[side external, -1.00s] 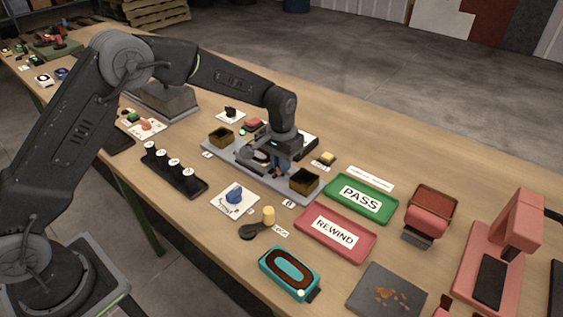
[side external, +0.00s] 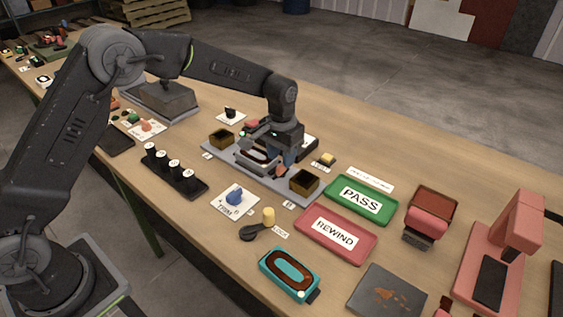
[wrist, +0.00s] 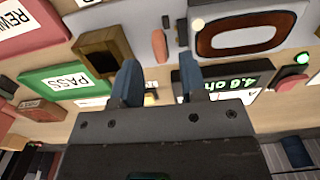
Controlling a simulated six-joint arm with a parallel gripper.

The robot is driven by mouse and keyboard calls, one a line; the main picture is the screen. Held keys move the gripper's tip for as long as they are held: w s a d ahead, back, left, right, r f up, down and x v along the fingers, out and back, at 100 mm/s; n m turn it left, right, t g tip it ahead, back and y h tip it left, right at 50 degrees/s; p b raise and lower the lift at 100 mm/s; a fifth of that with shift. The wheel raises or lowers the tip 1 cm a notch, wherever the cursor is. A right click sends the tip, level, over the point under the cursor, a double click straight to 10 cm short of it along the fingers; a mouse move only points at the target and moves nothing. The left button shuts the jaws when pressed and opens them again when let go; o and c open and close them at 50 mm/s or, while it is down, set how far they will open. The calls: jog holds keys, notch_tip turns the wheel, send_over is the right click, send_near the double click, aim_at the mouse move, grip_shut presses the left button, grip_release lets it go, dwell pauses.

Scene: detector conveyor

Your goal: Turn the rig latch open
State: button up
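The rig (side external: 238,165) is a grey plate on the bench, carrying a pale block with a brown oval ring (wrist: 247,35). A small orange-pink paddle, seemingly the latch (wrist: 159,45), stands beside that block's end, and it also shows in the side view (side external: 281,171). My gripper (wrist: 158,72) is open, with its two blue fingers apart and nothing between them. The paddle appears just beyond the fingertips in the wrist view, closer to the left finger's side; contact cannot be told. In the side view my gripper (side external: 289,157) is low over the rig, partly hiding the block.
A brown open box (wrist: 103,50) stands near the paddle. A display (wrist: 235,84), a green light (wrist: 302,58) and a red button (wrist: 292,84) are close by. A yellow-knobbed lever (side external: 268,215) is in front.

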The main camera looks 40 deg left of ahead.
aim_at(281, 165)
notch_tip(281, 165, up, 11)
dwell(0.3)
jog(key=s+a+r+t, duration=0.2)
jog(key=s+r, duration=0.3)
jog(key=s, duration=0.3)
jog(key=s+a+r+t, duration=0.1)
jog(key=s+a+r, duration=0.1)
jog(key=s+r, duration=0.45)
jog(key=s+f+t, duration=0.1)
jog(key=s+f, duration=0.1)
jog(key=s, duration=0.6)
jog(key=s+a+f+t, duration=0.1)
jog(key=s+f, duration=0.2)
jog(key=s, duration=0.6)
jog(key=shift+a+t, duration=0.3)
